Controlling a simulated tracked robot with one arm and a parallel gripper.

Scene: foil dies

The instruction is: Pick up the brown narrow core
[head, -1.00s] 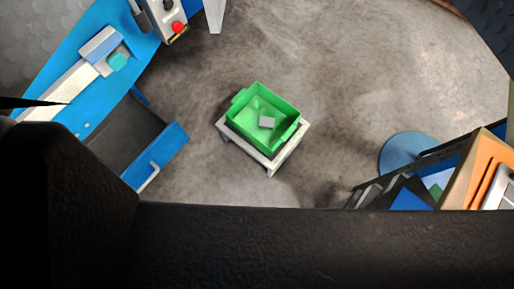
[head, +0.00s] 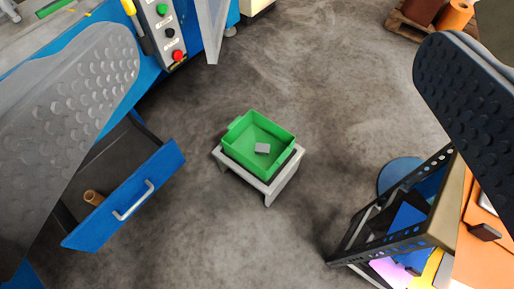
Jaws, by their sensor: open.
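A small brown core (head: 93,197), a short tube, lies in the open drawer of the blue bench at the lower left. The blue drawer front (head: 128,199) has a pale handle. My gripper (head: 278,55) is open, with one dimpled grey finger at the left and a darker one at the right. Nothing is between the fingers. The left finger covers part of the drawer and bench. The core shows just right of that finger in the picture, apart from it.
A green bin (head: 241,155) with a grey block (head: 262,148) stands on a pale stool (head: 268,189) in mid-floor. A control box with buttons (head: 163,28) is at the top. A shelf rack (head: 397,232) is at the lower right. Orange and brown rolls (head: 455,14) sit on a pallet. Open floor lies between.

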